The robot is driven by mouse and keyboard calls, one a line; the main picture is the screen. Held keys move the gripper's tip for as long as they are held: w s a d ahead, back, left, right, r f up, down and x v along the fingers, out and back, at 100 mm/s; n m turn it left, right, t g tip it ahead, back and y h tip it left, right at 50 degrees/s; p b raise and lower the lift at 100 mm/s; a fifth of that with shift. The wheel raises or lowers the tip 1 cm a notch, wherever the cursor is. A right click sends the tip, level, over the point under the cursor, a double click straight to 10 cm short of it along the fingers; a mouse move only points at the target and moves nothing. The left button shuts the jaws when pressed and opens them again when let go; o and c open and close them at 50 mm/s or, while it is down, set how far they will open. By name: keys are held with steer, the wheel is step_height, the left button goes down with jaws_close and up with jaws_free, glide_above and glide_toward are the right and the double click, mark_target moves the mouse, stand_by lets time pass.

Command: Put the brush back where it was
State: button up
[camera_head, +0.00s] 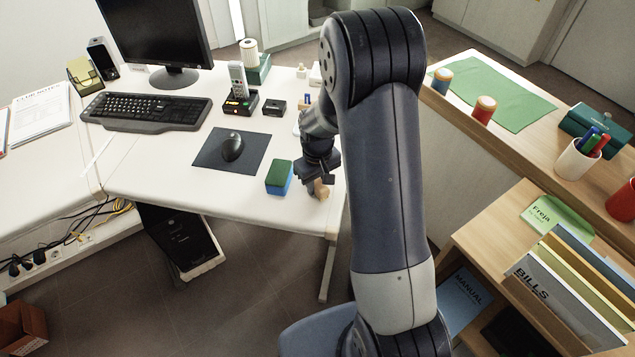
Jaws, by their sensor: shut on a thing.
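My gripper (318,181) hangs over the front right part of the white desk (222,195), just right of a green and blue block (279,178). It is shut on a tan wooden piece, which looks like part of the brush (321,190) and sticks out below the jaws. The rest of the brush is hidden by the gripper. I cannot tell whether its lower end touches the desk.
A mouse (232,147) on a dark mat, a keyboard (150,111) and a phone (238,80) stand further left. The desk's front edge is close to my gripper.

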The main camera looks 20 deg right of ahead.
mark_target(318, 182)
steer(key=shift+f, duration=0.15)
steer(key=o, duration=1)
step_height(318, 182, up, 12)
steer(key=shift+r+p, duration=0.2)
steer(key=shift+p, duration=0.1)
